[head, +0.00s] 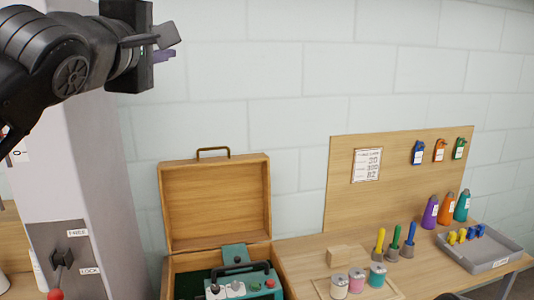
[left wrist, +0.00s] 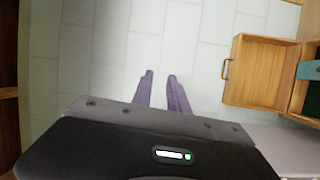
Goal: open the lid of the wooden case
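The wooden case (head: 167,262) stands at the lower middle of the head view. Its lid (head: 215,203) is raised upright, leaning back near the wall, with a brass handle (head: 213,150) on its top edge. A teal device with a dark handle (head: 243,284) sits inside. My left gripper (head: 168,48) is high at the upper left of the head view, well above and left of the lid, touching nothing. In the left wrist view its two purple fingers (left wrist: 160,80) are apart with nothing between them, and the raised lid (left wrist: 258,72) is at the right.
A grey column with a lever panel (head: 68,262) stands left of the case. Right of it, the table holds several small jars, colored tools, bottles and a grey tray (head: 492,262). A pegboard (head: 345,215) stands behind.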

